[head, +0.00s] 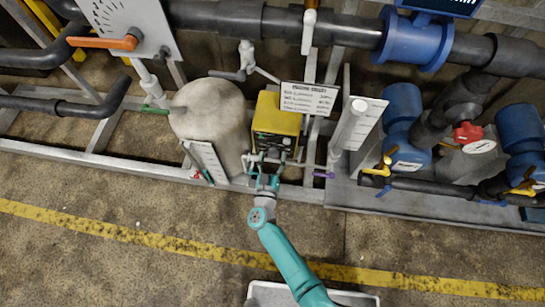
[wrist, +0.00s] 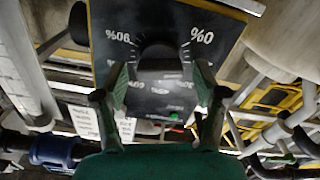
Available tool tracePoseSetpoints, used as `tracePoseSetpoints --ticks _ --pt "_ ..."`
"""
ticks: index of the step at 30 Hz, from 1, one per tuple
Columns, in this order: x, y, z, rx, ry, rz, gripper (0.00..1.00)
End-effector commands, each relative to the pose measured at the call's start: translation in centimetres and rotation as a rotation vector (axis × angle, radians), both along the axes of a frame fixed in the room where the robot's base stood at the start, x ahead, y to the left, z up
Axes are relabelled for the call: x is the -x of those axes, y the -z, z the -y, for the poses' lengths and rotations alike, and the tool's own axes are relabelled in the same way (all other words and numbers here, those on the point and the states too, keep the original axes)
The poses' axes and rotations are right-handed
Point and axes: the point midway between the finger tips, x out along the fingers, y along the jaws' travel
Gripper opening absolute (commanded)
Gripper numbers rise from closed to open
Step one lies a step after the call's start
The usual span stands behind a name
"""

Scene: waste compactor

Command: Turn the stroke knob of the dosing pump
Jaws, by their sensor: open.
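The dosing pump (head: 277,113) is a yellow box with a dark front panel, at the middle of the head view. In the wrist view its dark panel (wrist: 105,17) fills the upper middle, with white percent markings that appear upside down. The black stroke knob (wrist: 158,52) sits at the centre of this dial. My gripper (head: 264,180) is in front of the pump panel. In the wrist view my gripper (wrist: 160,78) is open, one finger on each side of the knob's lower part. I cannot tell whether the fingers touch it.
A pale round tank (head: 210,118) stands close left of the pump. Blue pumps (head: 403,125) with yellow-handled valves stand further right. The floor in front is clear, with a yellow line (head: 150,239).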

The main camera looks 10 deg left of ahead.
Motion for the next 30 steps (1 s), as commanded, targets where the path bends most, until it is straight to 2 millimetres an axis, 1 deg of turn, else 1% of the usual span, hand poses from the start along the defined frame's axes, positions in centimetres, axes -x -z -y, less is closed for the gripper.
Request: tracePoseSetpoints --ticks 2,3,5,6,8,9,10,20,26,30 --pt "0.02 0.0 0.0 0.0 0.0 0.0 0.71" --pt "0.02 0.0 0.0 0.0 0.0 0.0 0.66" --pt "0.03 0.0 0.0 0.0 0.0 0.0 0.51" --pt "0.03 0.0 0.0 0.0 0.0 0.0 0.41" --pt "0.04 0.0 0.0 0.0 0.0 0.0 0.26" --pt "0.04 0.0 0.0 0.0 0.0 0.0 0.16" --pt "0.04 0.0 0.0 0.0 0.0 0.0 0.11" --pt "0.04 -0.02 0.02 -0.036 0.0 0.001 0.11" --pt "0.04 -0.02 0.09 -0.139 0.0 0.005 0.11" --pt "0.04 -0.03 0.15 -0.253 0.0 0.009 0.11"
